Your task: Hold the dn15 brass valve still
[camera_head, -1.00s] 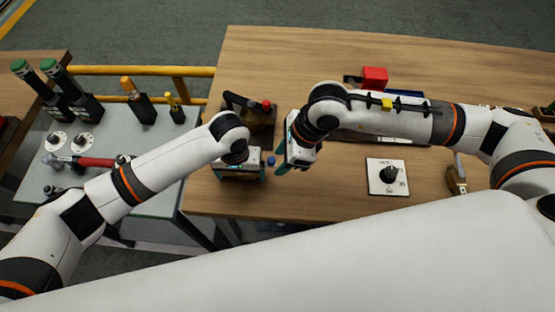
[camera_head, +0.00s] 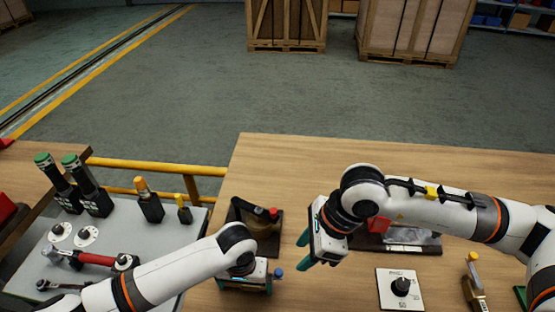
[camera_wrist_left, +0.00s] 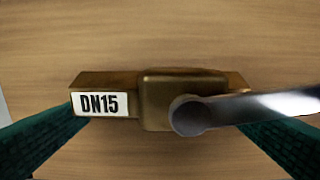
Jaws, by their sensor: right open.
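The brass valve (camera_wrist_left: 183,90), labelled DN15, lies between the two green fingers of my left gripper in the left wrist view. The fingers meet its two ends, and a grey lever (camera_wrist_left: 262,106) runs from its round boss to the right. In the head view my left gripper (camera_head: 245,287) is low over the table's left part and hides the brass body. A blue tip (camera_head: 279,272) shows just right of it. My right gripper (camera_head: 304,251) is open and empty, up and to the right of the left one, with its fingers pointing left and down.
A dark base with a black handle and red knob (camera_head: 273,213) stands behind my left gripper. A white plate with a black dial (camera_head: 401,287) and a yellow-tipped tool (camera_head: 473,275) lie to the right. A grey side table (camera_head: 130,235) holds tools. The wooden table's back (camera_head: 300,160) is clear.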

